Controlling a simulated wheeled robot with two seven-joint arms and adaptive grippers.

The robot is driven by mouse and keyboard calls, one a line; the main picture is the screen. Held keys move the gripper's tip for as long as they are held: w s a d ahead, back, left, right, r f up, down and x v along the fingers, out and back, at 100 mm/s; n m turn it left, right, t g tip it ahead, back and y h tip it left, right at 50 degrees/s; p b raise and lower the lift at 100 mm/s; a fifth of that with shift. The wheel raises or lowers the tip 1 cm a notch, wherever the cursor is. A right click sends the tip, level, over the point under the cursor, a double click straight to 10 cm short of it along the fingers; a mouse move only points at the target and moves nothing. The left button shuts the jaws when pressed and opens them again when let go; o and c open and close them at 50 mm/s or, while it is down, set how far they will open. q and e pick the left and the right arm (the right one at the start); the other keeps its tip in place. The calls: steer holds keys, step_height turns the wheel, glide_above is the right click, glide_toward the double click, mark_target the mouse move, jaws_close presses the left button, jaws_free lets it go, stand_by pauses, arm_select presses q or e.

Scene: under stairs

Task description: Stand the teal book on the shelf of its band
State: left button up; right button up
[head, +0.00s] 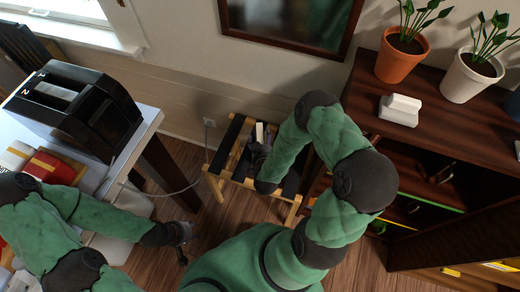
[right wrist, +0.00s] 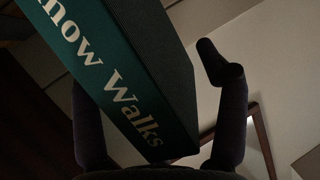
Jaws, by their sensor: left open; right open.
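The teal book (right wrist: 130,75), with pale lettering ending in "now Walks", fills the upper left of the right wrist view. It reaches down between the fingers of my right gripper (right wrist: 150,80). The right-hand finger is clear of the book; the other is partly hidden behind it, so contact there is unclear. In the head view my right gripper (head: 262,143) is over a slatted wooden stand, beside a small pale block-like shape I cannot identify. My left gripper (head: 182,243) is open and empty, low over the floor. The dark shelf unit (head: 455,140) stands at right, with yellow-green strips (head: 425,203) on its boards.
A slatted stand (head: 212,180) is against the wall. Potted plants (head: 401,55) and a white block (head: 400,109) stand on the shelf unit's top. A white table (head: 145,130) at left carries a black machine (head: 75,105). Some wood floor (head: 225,225) is clear between.

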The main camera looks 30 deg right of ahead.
steer(key=shift+c, duration=0.3)
jaws_close()
steer(key=shift+w, duration=0.1)
steer(key=shift+r, duration=0.15)
